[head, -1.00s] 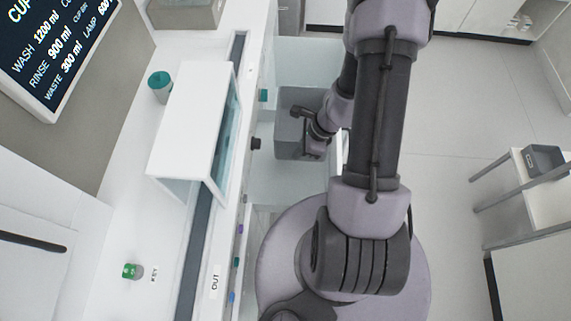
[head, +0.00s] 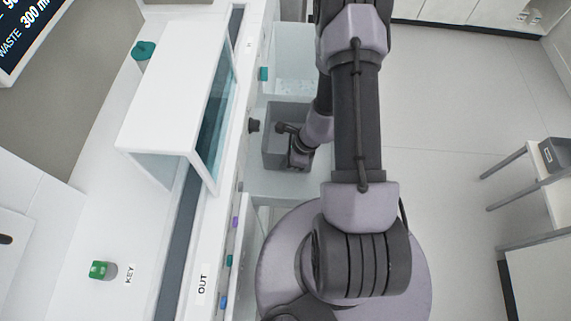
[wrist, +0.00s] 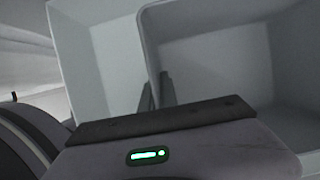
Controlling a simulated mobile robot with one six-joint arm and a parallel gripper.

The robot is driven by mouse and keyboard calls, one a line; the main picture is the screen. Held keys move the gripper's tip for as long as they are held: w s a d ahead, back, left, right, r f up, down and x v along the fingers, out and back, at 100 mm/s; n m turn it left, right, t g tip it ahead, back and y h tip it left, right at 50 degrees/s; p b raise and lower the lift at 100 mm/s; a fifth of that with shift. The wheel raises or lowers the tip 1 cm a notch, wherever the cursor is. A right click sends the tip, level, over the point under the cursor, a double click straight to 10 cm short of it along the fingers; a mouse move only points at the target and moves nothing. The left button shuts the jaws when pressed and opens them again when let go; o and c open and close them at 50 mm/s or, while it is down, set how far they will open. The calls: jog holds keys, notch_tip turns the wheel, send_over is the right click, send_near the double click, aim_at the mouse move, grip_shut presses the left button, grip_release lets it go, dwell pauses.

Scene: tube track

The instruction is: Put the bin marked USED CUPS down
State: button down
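The grey open-topped bin (head: 272,138) is beside the white counter, over a pale open drawer or tray (head: 285,187). No marking can be read on it from here. My gripper (head: 299,158) is at the bin's near right side. In the wrist view my gripper's two dark fingers (wrist: 157,93) straddle the bin's wall, close against it, and look shut on it. The bin's grey inside (wrist: 225,65) looks empty where it shows. The bin's underside is hidden, so I cannot tell whether it touches what is below.
Another grey bin (head: 555,155) with a label stands on a table at the right. The floor (head: 440,130) between is clear.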

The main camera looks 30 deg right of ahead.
jog(key=shift+d, duration=0.15)
jog(key=shift+f, duration=0.2)
jog(key=c, duration=1.6)
grip_release()
jog(key=shift+c, duration=0.2)
jog(key=p+v, duration=0.7)
jog(key=v, duration=0.5)
jog(key=shift+r, duration=0.2)
jog(key=shift+f, duration=0.1)
